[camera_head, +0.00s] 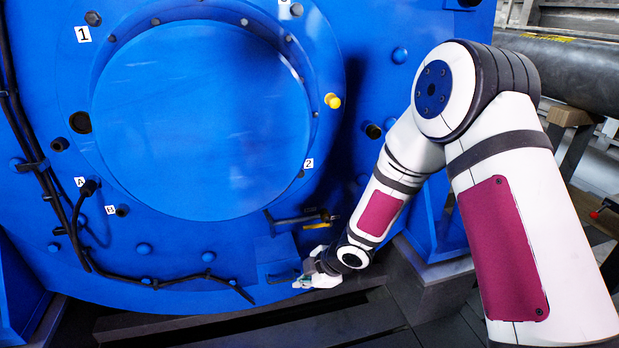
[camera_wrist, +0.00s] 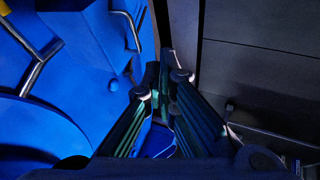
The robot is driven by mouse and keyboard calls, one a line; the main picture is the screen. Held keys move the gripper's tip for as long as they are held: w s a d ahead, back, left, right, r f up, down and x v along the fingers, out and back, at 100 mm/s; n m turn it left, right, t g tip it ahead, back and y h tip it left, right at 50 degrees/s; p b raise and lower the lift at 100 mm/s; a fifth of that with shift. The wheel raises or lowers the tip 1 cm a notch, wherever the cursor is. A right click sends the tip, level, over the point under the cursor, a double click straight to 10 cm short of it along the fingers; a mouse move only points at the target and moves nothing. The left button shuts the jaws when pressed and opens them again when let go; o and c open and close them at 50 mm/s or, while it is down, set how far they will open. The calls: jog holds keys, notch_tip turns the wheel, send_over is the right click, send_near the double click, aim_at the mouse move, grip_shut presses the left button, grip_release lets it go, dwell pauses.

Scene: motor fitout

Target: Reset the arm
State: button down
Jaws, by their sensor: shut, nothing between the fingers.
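My arm reaches from the right side of the head view down to the lower edge of the large blue motor housing (camera_head: 375,60). My gripper (camera_head: 303,281) is at the lower right of the housing's face, just above the dark base. In the wrist view my gripper (camera_wrist: 159,70) points away between the blue housing (camera_wrist: 85,85) on the left and grey panels on the right. Its fingers come together at the tips and hold nothing. From these views I cannot tell whether the fingertips touch the housing.
A metal bar with a yellow end (camera_wrist: 38,68) and a thin handle (camera_wrist: 130,28) are close left of my gripper. A yellow plug (camera_head: 332,100), black cables (camera_head: 72,225) and labels mark the housing. Dark base rails (camera_head: 330,328) lie below; a large pipe (camera_head: 570,70) is at right.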

jog(key=s+d+r+m+h, duration=0.3)
jog(key=d+r+m, duration=0.1)
jog(key=d+r, duration=0.35)
jog(key=s+d+r+m+t+h, duration=0.1)
jog(key=s+d+r+m+h, duration=0.15)
jog(key=d+r, duration=0.5)
jog(key=s+d+r+m+h, duration=0.2)
jog(key=s+d+r+m, duration=0.15)
jog(key=d+r, duration=0.4)
jog(key=s+d+r+m+g, duration=0.2)
jog(key=s+r+m, duration=0.45)
jog(key=s, duration=0.75)
jog(key=s+a+r+m+g+y, duration=0.1)
jog(key=s+a+m, duration=0.1)
jog(key=s, duration=0.6)
jog(key=s+a+r+m+g+y, duration=0.1)
jog(key=s+m, duration=0.1)
jog(key=s, duration=0.7)
notch_tip(320, 180, up, 28)
jog(key=t+p, duration=0.3)
jog(key=p, duration=2.3)
jog(key=shift+w+d+t, duration=0.2)
jog(key=shift+w+t, duration=0.1)
jog(key=shift+w, duration=0.1)
jog(key=shift+f, duration=0.1)
